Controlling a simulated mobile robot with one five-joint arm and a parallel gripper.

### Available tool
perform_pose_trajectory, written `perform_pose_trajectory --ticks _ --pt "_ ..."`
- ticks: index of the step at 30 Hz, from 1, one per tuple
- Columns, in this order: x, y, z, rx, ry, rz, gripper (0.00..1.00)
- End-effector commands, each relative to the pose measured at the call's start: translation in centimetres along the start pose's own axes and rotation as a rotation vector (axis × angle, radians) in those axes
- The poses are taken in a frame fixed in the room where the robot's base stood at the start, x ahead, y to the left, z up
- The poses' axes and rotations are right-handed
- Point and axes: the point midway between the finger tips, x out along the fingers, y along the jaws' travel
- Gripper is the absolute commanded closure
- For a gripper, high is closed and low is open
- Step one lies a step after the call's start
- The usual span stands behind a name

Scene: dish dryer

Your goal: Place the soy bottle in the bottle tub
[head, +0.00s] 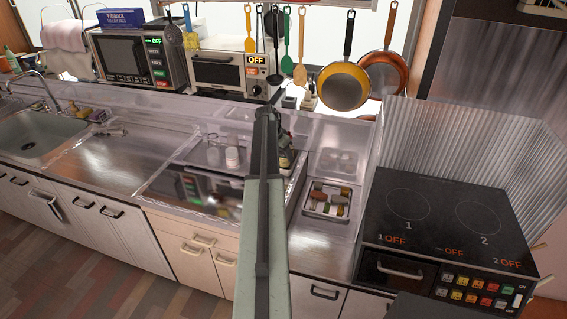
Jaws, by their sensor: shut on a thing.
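My arm stretches up the middle of the head view and bends down at its far end. My gripper (284,141) shows small and partly hidden just right of the arm, above the counter. It is shut on a dark bottle (287,158), which seems to be the soy bottle; the arm hides part of it. A small tub (308,212) on the counter to the right of the arm holds several items with red, dark and pale parts; it seems to be the bottle tub. The bottle is apart from this tub, farther back and to its left.
A tray with white cups (232,156) stands left of the arm. A black two-plate stove (440,215) is at the right. Pans (343,87) and utensils hang above the counter. A microwave (138,58) and toaster oven (228,72) stand at the back.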

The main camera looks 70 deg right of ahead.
Motion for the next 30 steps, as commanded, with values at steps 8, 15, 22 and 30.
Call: perform_pose_trajectory --ticks 8,15,22,30 --pt "1.1 0.0 0.5 -0.001 0.000 0.000 1.00" --pt "1.4 -0.1 0.7 -0.001 0.000 0.000 0.30" --pt "1.4 -0.1 0.7 -0.001 0.000 -0.001 0.30" --pt "-0.1 -0.1 0.4 -0.002 0.000 -0.001 0.30"
